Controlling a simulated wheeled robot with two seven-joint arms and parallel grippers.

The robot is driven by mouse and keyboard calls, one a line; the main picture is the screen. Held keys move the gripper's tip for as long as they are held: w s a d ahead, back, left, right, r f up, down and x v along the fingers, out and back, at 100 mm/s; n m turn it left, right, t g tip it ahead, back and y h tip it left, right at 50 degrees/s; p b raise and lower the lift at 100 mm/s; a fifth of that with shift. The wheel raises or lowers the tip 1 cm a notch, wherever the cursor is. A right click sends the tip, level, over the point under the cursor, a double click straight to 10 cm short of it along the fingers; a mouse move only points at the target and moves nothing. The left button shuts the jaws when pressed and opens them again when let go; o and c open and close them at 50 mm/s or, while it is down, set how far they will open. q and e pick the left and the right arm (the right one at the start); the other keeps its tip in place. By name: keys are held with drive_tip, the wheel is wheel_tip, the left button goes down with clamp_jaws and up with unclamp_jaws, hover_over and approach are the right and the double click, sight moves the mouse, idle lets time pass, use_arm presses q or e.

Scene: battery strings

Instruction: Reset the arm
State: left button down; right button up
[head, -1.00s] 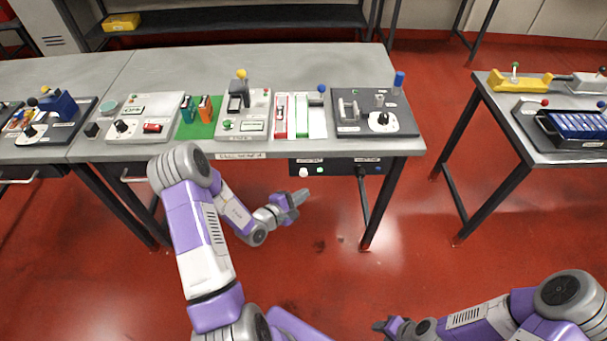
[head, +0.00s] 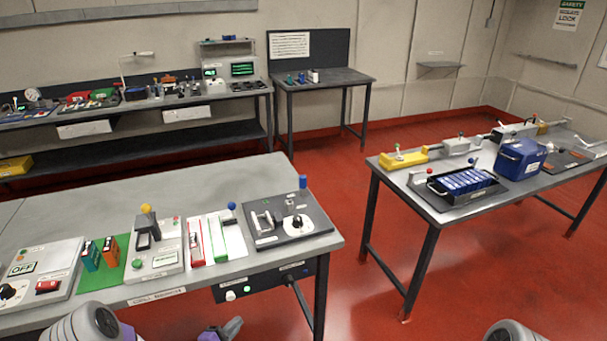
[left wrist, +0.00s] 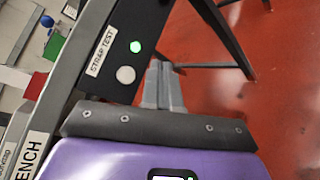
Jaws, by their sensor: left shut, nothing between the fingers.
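My left gripper (head: 232,327) shows at the bottom edge of the head view, low in front of the workbench and below its top. In the left wrist view its two grey fingers (left wrist: 163,88) are together, shut with nothing between them. They point toward the bench's dark front panel (left wrist: 122,62), which has a lit green button and a white button. I cannot tell the exact gap to it. A rounded grey link of my right arm (head: 515,332) shows at the bottom right; my right gripper is out of view.
The workbench (head: 240,180) carries several panels, coloured cells and levers along its front. A second table (head: 400,178) at the right holds a tray of blue cells (head: 463,181) and a blue box (head: 519,158). Open red floor (head: 390,250) lies between them.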

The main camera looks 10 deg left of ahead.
use_arm(q)
drive_tip(key=s+d+f+m+g+h, duration=0.35)
drive_tip(key=s+d+g, duration=0.2)
drive_tip(key=d, duration=0.35)
drive_tip(key=s+d+f+m+g+h, duration=0.2)
drive_tip(key=s+d+m+g+h, duration=0.25)
drive_tip(key=d, duration=0.45)
drive_tip(key=s+d+f+m+g+y, duration=0.1)
drive_tip(key=s+f+m+g+y, duration=0.35)
drive_tip(key=s+g, duration=0.6)
drive_tip(key=f+m+t+y, duration=0.1)
drive_tip(key=m+t, duration=0.1)
drive_tip(key=f+m+t+y, duration=0.1)
drive_tip(key=m+t, duration=0.1)
drive_tip(key=f+m+t+y, duration=0.1)
drive_tip(key=m+t, duration=0.1)
drive_tip(key=shift+w+d+f+m, duration=0.2)
drive_tip(key=shift+f+m, duration=0.1)
drive_tip(key=shift+m, duration=0.05)
